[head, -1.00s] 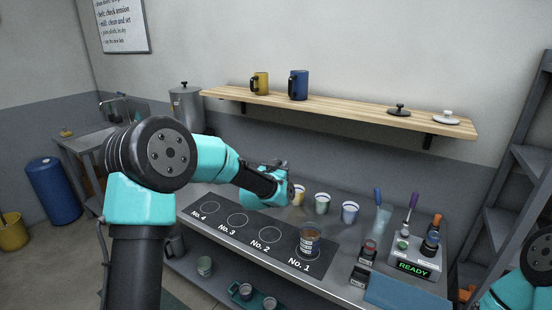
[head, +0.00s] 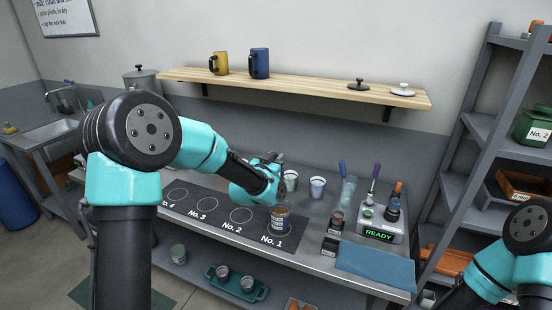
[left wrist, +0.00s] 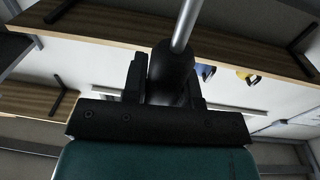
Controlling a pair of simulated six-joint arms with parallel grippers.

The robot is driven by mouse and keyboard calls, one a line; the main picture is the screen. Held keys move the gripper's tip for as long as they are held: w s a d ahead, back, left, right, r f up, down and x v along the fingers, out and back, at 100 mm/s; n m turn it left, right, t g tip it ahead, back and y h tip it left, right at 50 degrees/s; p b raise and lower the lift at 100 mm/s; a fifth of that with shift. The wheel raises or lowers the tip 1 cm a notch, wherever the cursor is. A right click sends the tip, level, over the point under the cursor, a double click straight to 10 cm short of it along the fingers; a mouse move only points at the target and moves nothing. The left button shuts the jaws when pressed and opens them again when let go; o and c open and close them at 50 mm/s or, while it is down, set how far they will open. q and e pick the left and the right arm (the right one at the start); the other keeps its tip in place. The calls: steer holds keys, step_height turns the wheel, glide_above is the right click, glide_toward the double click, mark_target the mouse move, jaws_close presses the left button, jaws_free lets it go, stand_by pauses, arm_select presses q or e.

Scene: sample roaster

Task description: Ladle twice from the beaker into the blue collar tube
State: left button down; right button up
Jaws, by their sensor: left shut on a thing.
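My left gripper (head: 272,160) is above the bench, just behind and left of a clear vessel with brown contents, likely the beaker (head: 280,220), which stands on the No. 1 spot. In the left wrist view, this gripper (left wrist: 165,85) is shut on a black handle (left wrist: 172,68) with a thin metal rod (left wrist: 184,25), likely the ladle. The ladle's bowl is not visible. I cannot make out the blue collar tube for certain; a dark piece with some blue (head: 392,208) stands on the READY unit (head: 379,234). My right arm shows at lower right, its gripper out of view.
A clear holder (head: 348,192) has a blue-handled tool. A blue cloth (head: 375,264) lies at front right. A wooden shelf (head: 310,88) hangs above. Spots No. 2 to No. 4 are empty.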

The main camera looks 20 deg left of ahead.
arm_select(q)
step_height(320, 180, down, 11)
stand_by(1.3)
stand_by(1.1)
step_height(320, 180, up, 8)
stand_by(1.5)
stand_by(0.8)
steer(key=shift+r, duration=1.95)
steer(key=shift+w, duration=0.1)
